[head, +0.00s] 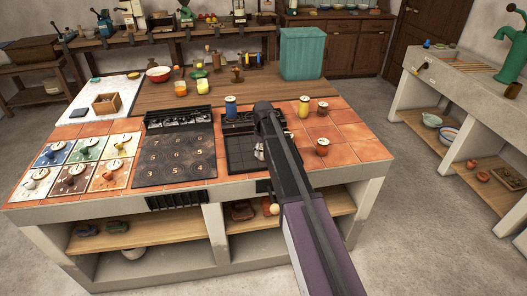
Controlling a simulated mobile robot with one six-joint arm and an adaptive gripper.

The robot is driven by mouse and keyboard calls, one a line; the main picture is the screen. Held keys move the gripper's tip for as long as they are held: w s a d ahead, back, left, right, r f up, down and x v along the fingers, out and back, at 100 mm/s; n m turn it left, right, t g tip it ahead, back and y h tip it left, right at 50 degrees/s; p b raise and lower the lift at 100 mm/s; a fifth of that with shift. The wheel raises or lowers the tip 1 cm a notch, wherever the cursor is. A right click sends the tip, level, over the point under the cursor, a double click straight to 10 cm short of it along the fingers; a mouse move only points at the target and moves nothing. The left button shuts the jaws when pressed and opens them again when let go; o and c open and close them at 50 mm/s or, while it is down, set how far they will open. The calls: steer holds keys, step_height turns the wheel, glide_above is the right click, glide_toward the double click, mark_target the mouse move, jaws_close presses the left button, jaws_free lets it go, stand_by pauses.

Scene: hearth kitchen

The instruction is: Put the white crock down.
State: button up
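A small pale thing (260,152) shows at the left edge of my arm, over the dark grid panel (240,154). It may be the white crock, but my arm covers most of it, and I cannot tell whether it is held or touches the panel. My gripper is mostly hidden behind my arm, so its fingers cannot be made out. Other small crocks stand on the orange tiles: a blue one (231,106) left of my arm, and a yellow one (303,107) and two reddish-brown ones (322,108) to its right.
A dark numbered board (175,158) lies left of the grid panel. Coloured square tiles with knobbed pieces (88,150) fill the left end. A teal box (302,54) stands at the back right. Bare orange tiles (357,132) lie at the right end. A stone sink counter (460,80) stands far right.

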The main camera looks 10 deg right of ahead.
steer(key=o, duration=1.2)
steer(key=shift+f, duration=0.1)
step_height(320, 180, up, 12)
steer(key=p, duration=1.2)
steer(key=shift+r, duration=0.2)
steer(key=shift+s, duration=0.1)
steer(key=s+m, duration=0.5)
steer(key=s, duration=2.4)
steer(key=shift+d, duration=0.1)
